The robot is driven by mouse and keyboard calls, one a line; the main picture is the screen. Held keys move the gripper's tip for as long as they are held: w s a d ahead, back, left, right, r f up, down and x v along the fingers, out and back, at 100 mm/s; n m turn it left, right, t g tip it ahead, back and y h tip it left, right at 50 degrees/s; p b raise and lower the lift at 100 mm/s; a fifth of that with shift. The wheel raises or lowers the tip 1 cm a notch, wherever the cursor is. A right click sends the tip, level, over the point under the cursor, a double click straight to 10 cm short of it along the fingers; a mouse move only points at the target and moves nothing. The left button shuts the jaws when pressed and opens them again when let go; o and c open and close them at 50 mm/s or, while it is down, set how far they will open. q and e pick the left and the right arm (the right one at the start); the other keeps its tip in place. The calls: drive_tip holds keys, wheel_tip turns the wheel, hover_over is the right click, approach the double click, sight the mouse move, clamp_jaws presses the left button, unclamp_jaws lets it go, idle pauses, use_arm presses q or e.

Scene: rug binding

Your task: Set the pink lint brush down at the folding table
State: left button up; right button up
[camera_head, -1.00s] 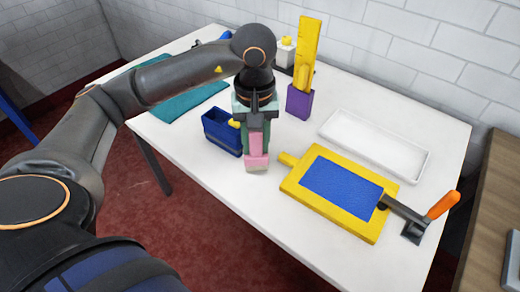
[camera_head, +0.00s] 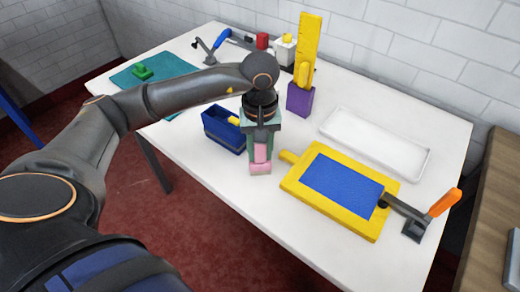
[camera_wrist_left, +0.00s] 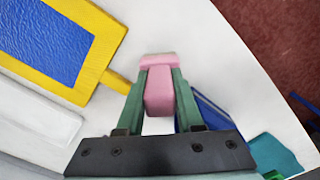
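The pink lint brush (camera_head: 260,167) is at the front edge area of the white folding table (camera_head: 222,183), left of the yellow board. My left gripper (camera_head: 260,150) points down and its green fingers are closed on the brush. In the left wrist view the pink brush (camera_wrist_left: 158,85) sits between both fingers, its wider head beyond the fingertips. The brush's lower end appears at or just above the table top; I cannot tell whether it touches. My right gripper is in neither current view.
A blue bin (camera_head: 222,131) stands close left of the gripper. A yellow board with a blue panel (camera_head: 340,185) lies to the right, with a white tray (camera_head: 375,143) behind it. A purple holder (camera_head: 299,98) with a yellow tool stands behind. A teal mat (camera_head: 160,75) lies far left.

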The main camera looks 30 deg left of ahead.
use_arm(q)
drive_tip(key=o, duration=0.4)
drive_tip(key=shift+o, duration=0.2)
drive_tip(key=shift+r, duration=0.1)
wheel_tip(320, 180, up, 12)
drive_tip(key=shift+r+p, duration=0.1)
drive_tip(key=shift+p, duration=0.55)
